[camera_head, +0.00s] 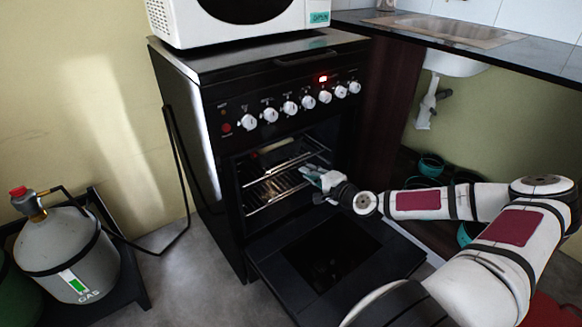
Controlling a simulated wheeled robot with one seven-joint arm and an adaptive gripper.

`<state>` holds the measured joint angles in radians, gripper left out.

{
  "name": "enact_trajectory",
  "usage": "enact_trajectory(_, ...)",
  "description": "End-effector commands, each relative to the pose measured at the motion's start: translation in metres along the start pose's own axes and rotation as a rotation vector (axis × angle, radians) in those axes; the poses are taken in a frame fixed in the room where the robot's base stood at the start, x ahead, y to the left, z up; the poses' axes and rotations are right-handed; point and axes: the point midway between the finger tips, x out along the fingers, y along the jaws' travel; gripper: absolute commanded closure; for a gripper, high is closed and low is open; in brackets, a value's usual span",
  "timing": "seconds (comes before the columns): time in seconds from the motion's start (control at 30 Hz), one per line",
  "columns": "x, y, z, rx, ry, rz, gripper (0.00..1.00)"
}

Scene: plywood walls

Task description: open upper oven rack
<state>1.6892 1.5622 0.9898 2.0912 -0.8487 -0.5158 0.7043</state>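The oven (222,165) is black, with its door (265,267) folded down and open. Inside are wire racks; the upper rack (285,165) spans the lit cavity, and another rack (262,199) lies below it. My gripper (308,174) is at the right side of the oven opening, near the front edge of the upper rack. Its fingertips point left into the opening. The fingers are small here, and I cannot tell whether they are apart or touch the rack.
A white microwave (180,22) stands on the oven top. A grey gas cylinder (70,255) with a hose stands at the left. The floor left of the door is clear.

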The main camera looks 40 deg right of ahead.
Motion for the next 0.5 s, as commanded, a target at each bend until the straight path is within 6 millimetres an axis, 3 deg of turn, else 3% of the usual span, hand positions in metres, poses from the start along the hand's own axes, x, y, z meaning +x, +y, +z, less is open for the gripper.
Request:
enact_trajectory(0.2,0.046,0.002,0.002,-0.003,-0.003,0.0,0.86)
enact_trajectory(0.5,0.087,0.001,0.001,-0.001,-0.001,0.001,0.86)
